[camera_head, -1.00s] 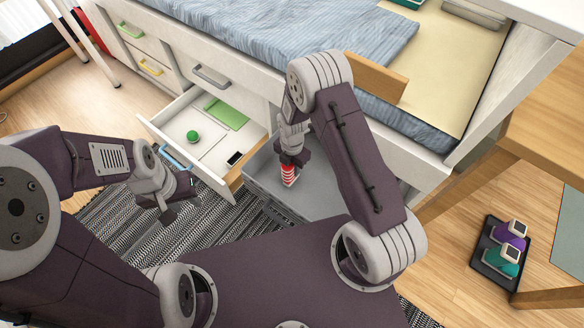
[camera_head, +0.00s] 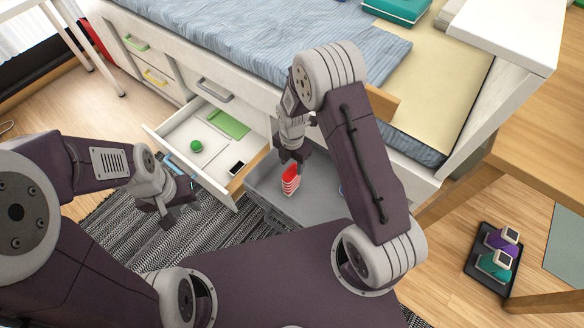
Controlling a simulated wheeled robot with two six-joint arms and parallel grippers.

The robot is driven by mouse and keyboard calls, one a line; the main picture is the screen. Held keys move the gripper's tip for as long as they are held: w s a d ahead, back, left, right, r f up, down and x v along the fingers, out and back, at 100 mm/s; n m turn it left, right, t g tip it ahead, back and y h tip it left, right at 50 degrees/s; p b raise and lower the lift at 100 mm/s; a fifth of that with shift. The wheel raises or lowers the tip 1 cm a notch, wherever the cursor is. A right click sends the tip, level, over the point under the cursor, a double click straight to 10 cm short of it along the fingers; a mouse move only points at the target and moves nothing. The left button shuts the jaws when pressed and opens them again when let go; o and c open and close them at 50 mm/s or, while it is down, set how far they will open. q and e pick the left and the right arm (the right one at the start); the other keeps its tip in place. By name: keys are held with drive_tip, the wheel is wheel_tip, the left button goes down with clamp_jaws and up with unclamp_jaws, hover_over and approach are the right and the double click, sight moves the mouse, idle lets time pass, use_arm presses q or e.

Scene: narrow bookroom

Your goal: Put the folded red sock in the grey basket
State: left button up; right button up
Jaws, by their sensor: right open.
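The folded red sock (camera_head: 290,181), with white stripes, shows inside the outline of the grey basket (camera_head: 325,205), near its left side. Whether it rests on the basket floor is hard to tell. My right gripper (camera_head: 292,158) is open just above the sock, pointing down, and no longer encloses it. My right arm hides the right part of the basket. My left gripper (camera_head: 178,204) is over the striped rug, left of the basket; its jaw opening is unclear.
An open drawer (camera_head: 178,150) holding a green ball (camera_head: 196,146), a green pad (camera_head: 229,124) and a dark phone-like item (camera_head: 237,167) adjoins the basket's left. The bed (camera_head: 250,45) stands behind. A black tray (camera_head: 482,268) with purple and teal items lies at right.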

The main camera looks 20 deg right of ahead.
drive_tip(key=shift+r, duration=1.15)
drive_tip(key=s+d+r+m, duration=0.2)
drive_tip(key=s+r+m, duration=0.4)
drive_tip(key=m, duration=0.7)
drive_tip(key=s+d+r+m+t, duration=0.1)
drive_tip(key=s+d+r+m, duration=0.2)
drive_tip(key=m, duration=1)
drive_tip(key=s+r, duration=0.3)
drive_tip(key=s, duration=0.1)
drive_tip(key=shift+s+r, duration=0.3)
drive_tip(key=shift+r, duration=0.05)
drive_tip(key=shift+d, duration=0.1)
